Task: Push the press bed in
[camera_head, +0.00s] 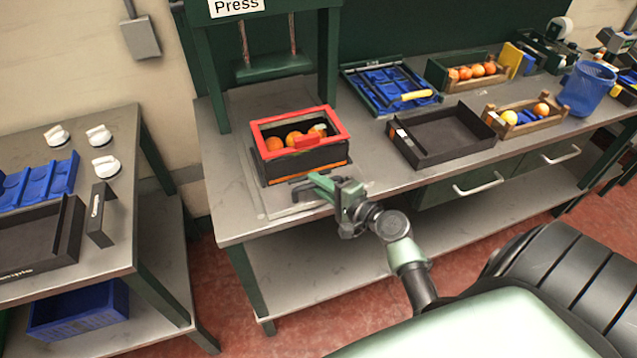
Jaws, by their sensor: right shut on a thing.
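The press bed (265,208) is a pale grey plate that sticks out in front of the green press (334,62). A black box with a red-framed lid (342,128) and oranges (294,139) inside stands on it. A dark handle (298,192) is at the bed's front. My right gripper (322,187) is at this handle, in front of the box, and is shut on it; its fingers partly hide the handle. My left gripper is out of view.
Right of the bed are an empty black tray (457,157), a blue tray with a yellow-handled tool (378,88), wooden fruit crates (546,127) and a blue bin (586,90). A second table (125,150) with white knobs stands at left, across a gap.

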